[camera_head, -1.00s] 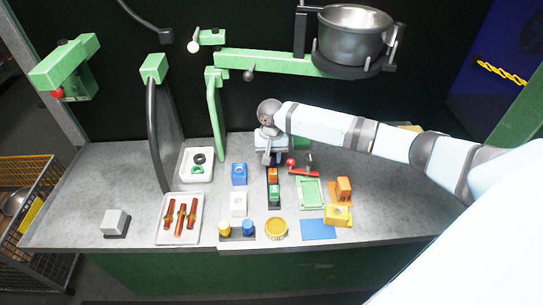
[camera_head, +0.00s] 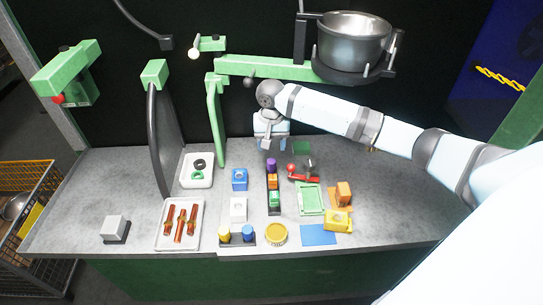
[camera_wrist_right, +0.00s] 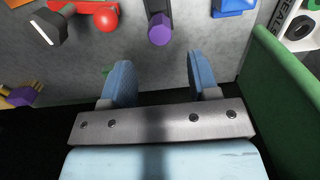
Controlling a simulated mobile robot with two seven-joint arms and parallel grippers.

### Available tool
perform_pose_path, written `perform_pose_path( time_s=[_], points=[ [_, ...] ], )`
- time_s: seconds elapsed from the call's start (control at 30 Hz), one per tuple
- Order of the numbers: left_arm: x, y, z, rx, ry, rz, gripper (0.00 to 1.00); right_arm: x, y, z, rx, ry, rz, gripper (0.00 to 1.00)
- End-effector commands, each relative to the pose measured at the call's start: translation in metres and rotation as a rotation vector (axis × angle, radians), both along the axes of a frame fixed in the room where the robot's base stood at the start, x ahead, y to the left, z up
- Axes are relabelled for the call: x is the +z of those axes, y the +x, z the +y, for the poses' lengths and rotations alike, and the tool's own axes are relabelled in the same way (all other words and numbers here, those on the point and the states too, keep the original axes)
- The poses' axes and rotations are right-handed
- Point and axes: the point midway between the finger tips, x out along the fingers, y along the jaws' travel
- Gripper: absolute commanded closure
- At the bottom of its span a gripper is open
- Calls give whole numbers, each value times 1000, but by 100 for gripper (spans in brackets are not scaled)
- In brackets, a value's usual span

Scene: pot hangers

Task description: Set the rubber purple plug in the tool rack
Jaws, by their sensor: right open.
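The purple plug (camera_head: 271,165) stands at the far end of the dark narrow tool rack (camera_head: 267,181), in line with an orange block and a green block. In the right wrist view the plug (camera_wrist_right: 160,30) shows its round purple end at the end of the dark rack. My right gripper (camera_head: 270,143) is above and behind the plug, apart from it. In the right wrist view my right gripper (camera_wrist_right: 162,80) has its two blue fingers spread with nothing between them. How deep the plug sits in the rack cannot be told. My left gripper is not in view.
A red-ball lever (camera_head: 302,174) lies right of the rack, a blue block (camera_head: 239,178) left of it. A white tray (camera_head: 185,178) with rings stands farther left. A green arm (camera_head: 265,66) bearing a metal pot (camera_head: 354,42) hangs above.

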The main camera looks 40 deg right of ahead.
Motion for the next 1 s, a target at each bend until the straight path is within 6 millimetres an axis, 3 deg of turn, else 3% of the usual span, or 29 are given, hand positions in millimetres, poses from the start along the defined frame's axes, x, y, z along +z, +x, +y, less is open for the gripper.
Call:
perform_pose_path(
  time_s=[0.1,0.3,1.0],
  points=[
    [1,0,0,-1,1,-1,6,22,1,0,0,0,-1,45],
    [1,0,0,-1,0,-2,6,42,2,-1,0,1,-1,45],
    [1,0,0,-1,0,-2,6,44,1,-1,0,1,1,45]
  ],
)
